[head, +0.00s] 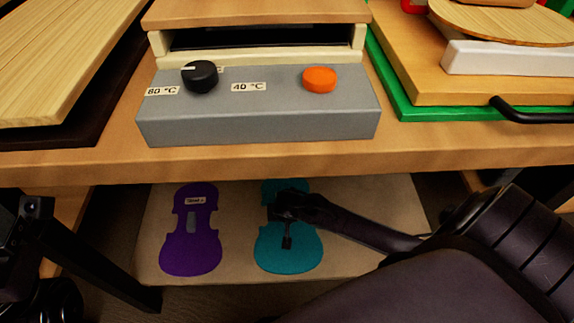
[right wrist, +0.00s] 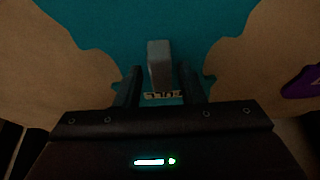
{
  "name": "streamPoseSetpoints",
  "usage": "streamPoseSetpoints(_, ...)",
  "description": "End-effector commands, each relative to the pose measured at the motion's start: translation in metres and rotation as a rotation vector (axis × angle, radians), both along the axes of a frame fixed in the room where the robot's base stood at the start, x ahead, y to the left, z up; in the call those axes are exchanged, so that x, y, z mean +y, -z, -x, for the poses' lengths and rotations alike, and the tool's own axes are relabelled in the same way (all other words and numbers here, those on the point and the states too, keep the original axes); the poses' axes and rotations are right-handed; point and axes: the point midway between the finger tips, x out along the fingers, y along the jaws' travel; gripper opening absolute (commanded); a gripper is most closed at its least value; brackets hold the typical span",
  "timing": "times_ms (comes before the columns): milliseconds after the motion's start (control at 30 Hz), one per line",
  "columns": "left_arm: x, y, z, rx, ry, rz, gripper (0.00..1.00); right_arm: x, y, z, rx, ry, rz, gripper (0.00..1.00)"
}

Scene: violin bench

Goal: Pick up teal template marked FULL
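The teal violin-shaped template (head: 290,255) lies flat on the lower shelf, right of a purple one. My right gripper (head: 287,222) is over its middle and hides part of it. In the right wrist view the teal template (right wrist: 100,22) fills the upper middle. Its grey upright grip block (right wrist: 159,62) stands between the two spread fingers of my right gripper (right wrist: 160,82), with a gap on each side. A small white label (right wrist: 163,95) sits by the block, dark and hard to read. My left gripper does not show in these frames.
The purple template (head: 190,255) with a white label lies to the left on the beige shelf board (head: 385,205). The bench edge (head: 290,165) overhangs the shelf. Above stands a grey control box (head: 255,120) with a black knob and an orange button.

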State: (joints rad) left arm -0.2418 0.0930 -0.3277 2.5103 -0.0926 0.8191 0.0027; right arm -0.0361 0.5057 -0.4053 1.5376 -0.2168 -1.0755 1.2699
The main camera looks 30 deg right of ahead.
Motion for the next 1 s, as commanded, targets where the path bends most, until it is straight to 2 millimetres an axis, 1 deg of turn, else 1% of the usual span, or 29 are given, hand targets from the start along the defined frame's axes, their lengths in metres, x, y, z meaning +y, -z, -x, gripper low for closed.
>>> streamPoseSetpoints(33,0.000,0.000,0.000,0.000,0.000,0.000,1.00,0.000,0.000,0.000,0.000,0.000,0.000,0.29)
streamPoseSetpoints(200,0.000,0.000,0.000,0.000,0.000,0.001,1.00,0.000,0.000,0.000,0.000,0.000,0.000,0.07)
streamPoseSetpoints(267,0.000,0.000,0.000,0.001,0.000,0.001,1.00,0.000,0.000,0.000,0.000,0.000,0.000,0.00)
streamPoseSetpoints(533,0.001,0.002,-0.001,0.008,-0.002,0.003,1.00,0.000,-0.001,0.000,-0.002,0.001,-0.001,0.00)
streamPoseSetpoints(633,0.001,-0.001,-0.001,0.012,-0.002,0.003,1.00,0.000,-0.007,0.000,-0.002,0.000,-0.001,0.00)
streamPoseSetpoints(767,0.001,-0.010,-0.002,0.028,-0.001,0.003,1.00,0.001,-0.030,-0.001,-0.004,0.000,-0.003,0.00)
streamPoseSetpoints(1000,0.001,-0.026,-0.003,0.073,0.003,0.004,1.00,0.001,-0.086,-0.001,-0.004,0.002,-0.004,0.00)
